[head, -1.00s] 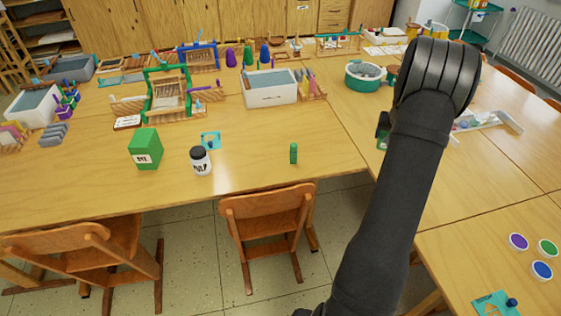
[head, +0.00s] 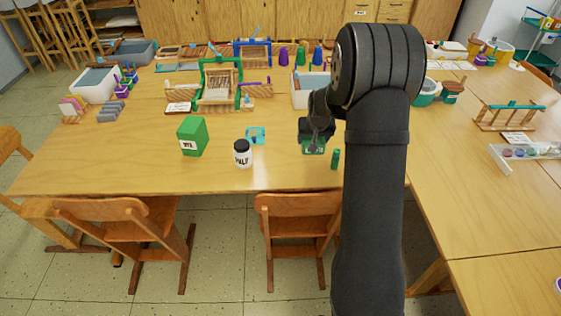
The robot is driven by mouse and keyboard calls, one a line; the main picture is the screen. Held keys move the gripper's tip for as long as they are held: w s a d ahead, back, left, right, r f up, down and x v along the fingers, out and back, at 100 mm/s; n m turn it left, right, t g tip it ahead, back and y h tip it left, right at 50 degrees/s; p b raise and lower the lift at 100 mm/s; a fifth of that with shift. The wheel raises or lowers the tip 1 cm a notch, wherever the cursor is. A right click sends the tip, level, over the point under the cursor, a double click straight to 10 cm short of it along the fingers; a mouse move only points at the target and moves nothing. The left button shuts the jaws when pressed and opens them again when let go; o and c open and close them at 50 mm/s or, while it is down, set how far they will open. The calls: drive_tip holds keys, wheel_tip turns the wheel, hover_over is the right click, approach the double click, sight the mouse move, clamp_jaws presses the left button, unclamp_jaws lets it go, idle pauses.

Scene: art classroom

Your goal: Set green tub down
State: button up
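My gripper (head: 315,138) is over the table just left of my forearm and points down. It is shut on the green tub (head: 313,148), a small green container with a paler top. The tub is left of the small dark green cylinder (head: 335,159) and right of the white jar with the black lid (head: 243,155). The fingers are small and dark here, and part of the tub's top is hidden behind them. Whether the tub's base touches the table cannot be told.
A green box (head: 192,137) and a teal card (head: 256,135) stand to the left. A white bin (head: 303,93) and a green loom (head: 219,86) are behind. The table's front edge and a wooden chair (head: 298,215) are close in front.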

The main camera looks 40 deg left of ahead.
drive_tip(key=s+a+f, duration=0.1)
drive_tip(key=a+f, duration=0.1)
drive_tip(key=a, duration=0.1)
drive_tip(key=s+a+f, duration=0.1)
drive_tip(key=a+f, duration=0.1)
drive_tip(key=a, duration=0.2)
drive_tip(key=s+a+f, duration=0.2)
drive_tip(key=a+f, duration=0.1)
drive_tip(key=a, duration=0.1)
drive_tip(key=shift+s, duration=0.1)
drive_tip(key=shift+f, duration=1.95)
drive_tip(key=shift+f, duration=0.2)
drive_tip(key=o, duration=1)
drive_tip(key=shift+r, duration=0.1)
drive_tip(key=v, duration=1.2)
drive_tip(key=shift+r, duration=0.1)
